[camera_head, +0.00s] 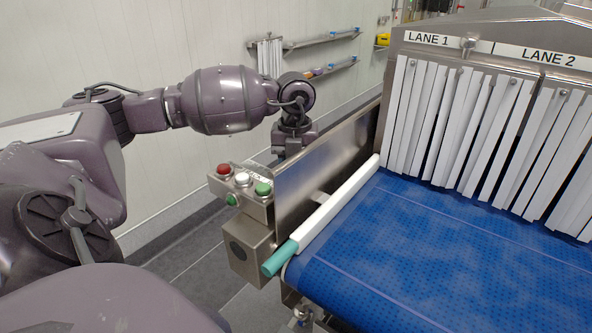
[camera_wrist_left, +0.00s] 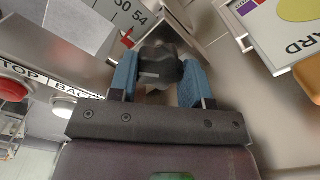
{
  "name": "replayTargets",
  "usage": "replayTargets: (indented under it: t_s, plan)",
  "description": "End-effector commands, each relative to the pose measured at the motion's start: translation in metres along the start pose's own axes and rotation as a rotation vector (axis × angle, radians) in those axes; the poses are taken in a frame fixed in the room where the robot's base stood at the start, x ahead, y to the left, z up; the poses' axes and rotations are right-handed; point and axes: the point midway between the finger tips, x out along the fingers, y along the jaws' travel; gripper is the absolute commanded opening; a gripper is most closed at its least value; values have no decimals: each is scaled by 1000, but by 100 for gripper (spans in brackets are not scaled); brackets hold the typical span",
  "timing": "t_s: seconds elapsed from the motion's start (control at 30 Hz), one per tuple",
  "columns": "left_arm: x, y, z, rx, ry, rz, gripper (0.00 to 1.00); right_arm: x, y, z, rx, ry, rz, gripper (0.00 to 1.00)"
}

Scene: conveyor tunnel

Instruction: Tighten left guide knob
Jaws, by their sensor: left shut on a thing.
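The black guide knob (camera_wrist_left: 160,64) sits between the two blue fingers of my left gripper (camera_wrist_left: 158,77) in the left wrist view. The fingers press on it from both sides, so the gripper is shut on it. A plate with the numbers 50 and 54 (camera_wrist_left: 130,14) and a small red pointer (camera_wrist_left: 127,40) are just beyond the knob. In the head view my left wrist (camera_head: 293,135) is at the outer side of the metal side plate (camera_head: 325,155); the fingers and knob are hidden there. My right gripper is in neither view.
A button box with red, white and green buttons (camera_head: 242,180) stands close by the left wrist. A white guide rail with a teal end (camera_head: 335,207) runs along the blue belt (camera_head: 430,240). White strip curtains (camera_head: 450,120) hang under the LANE 1 and LANE 2 labels.

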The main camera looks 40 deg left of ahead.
Motion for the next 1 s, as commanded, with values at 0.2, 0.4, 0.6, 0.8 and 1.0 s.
replayTargets:
  t_s: [0.2, 0.4, 0.6, 0.8, 1.0]
  plan:
    - [1, 0, 1, 205, -2, 0, 21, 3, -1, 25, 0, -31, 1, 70]
    - [0, 0, 1, 396, -4, 0, 21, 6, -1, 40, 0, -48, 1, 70]
    - [0, 0, 1, 585, -4, 1, 21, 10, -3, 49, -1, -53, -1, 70]
    - [0, 0, 1, 774, -4, 0, 21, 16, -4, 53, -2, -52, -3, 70]
    - [-1, 0, 1, 947, -6, 1, 21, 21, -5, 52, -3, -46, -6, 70]
